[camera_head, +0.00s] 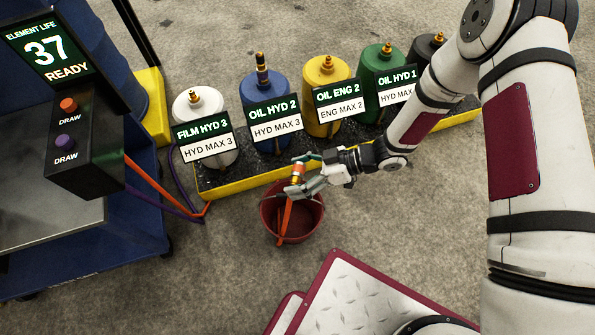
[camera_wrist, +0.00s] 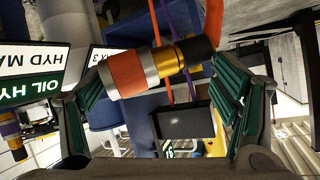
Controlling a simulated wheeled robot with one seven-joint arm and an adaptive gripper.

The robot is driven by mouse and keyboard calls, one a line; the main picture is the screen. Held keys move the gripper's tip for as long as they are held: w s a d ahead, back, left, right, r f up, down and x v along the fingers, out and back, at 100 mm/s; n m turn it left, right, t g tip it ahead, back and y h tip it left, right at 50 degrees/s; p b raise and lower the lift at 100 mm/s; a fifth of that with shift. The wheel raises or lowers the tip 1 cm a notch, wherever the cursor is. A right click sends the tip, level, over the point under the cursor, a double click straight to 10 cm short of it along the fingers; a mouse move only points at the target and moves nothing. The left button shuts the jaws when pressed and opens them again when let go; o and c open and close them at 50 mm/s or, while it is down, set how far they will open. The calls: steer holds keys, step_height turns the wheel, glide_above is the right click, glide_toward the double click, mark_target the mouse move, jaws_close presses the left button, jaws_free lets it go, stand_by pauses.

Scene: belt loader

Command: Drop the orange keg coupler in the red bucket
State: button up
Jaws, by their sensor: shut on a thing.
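The orange keg coupler (camera_head: 298,171) is between the fingers of my gripper (camera_head: 305,176), above the red bucket (camera_head: 313,230). In the wrist view the coupler (camera_wrist: 127,73) shows its orange band, grey ring and brass and black end, lying across between the green-padded fingers (camera_wrist: 158,90). My gripper is shut on it. An orange hose (camera_head: 284,222) hangs below the coupler, down into the bucket's opening in the picture. The bucket stands on the floor in front of the keg row, and my fingers hide part of its far rim.
A yellow-edged black tray (camera_head: 225,188) holds several kegs: white (camera_head: 205,107), blue (camera_head: 262,88), yellow (camera_head: 325,75), green and black, with sign plates. The blue keg bears a taller fitting. A blue cart with a display (camera_head: 50,55) stands left. Orange and purple hoses cross the floor.

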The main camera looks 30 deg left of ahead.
steer(key=shift+f+b, duration=1.95)
steer(key=shift+f, duration=0.8)
steer(key=o, duration=1.4)
steer(key=v, duration=1.2)
steer(key=shift+w+d+f, duration=0.1)
steer(key=shift+w, duration=0.1)
